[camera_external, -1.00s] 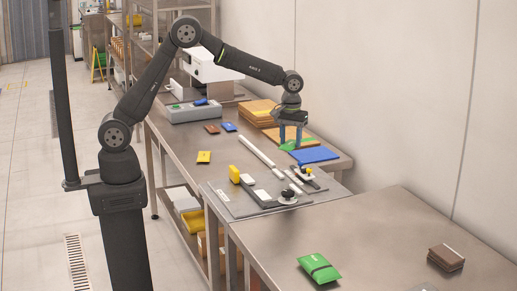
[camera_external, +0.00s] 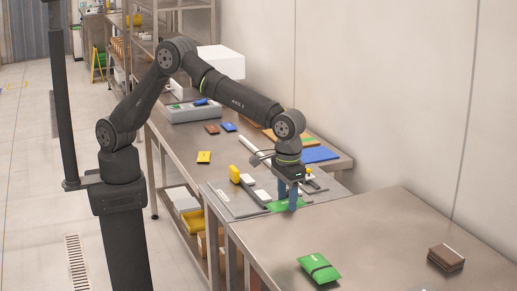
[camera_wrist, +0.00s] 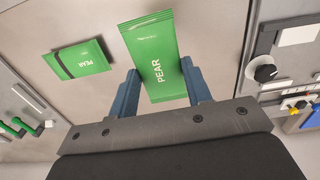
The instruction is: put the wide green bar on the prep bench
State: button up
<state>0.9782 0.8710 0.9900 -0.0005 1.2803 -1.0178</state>
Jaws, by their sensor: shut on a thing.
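My gripper (camera_external: 288,200) is shut on a green bar (camera_external: 279,207), holding it near the gap between the two metal benches. In the wrist view the held green bar (camera_wrist: 158,40) is a long packet marked PEAR, between the two blue fingers of my gripper (camera_wrist: 160,85). A second green packet (camera_external: 319,268) with a dark band lies on the near metal bench (camera_external: 375,240). The second packet also shows in the wrist view (camera_wrist: 88,63), left of the held bar and apart from it. I cannot tell whether the held bar touches anything below.
A brown stack (camera_external: 446,257) lies on the near bench at the right. Much of the near bench is clear.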

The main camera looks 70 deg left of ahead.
jog(key=shift+s+d, duration=0.85)
jog(key=shift+s, duration=0.15)
send_over(314, 233)
notch_tip(314, 233, down, 7)
jog(key=shift+s+d+r, duration=0.1)
jog(key=shift+s, duration=0.05)
jog(key=shift+f, duration=2.1)
jog(key=shift+f, duration=0.15)
jog(key=o, duration=1)
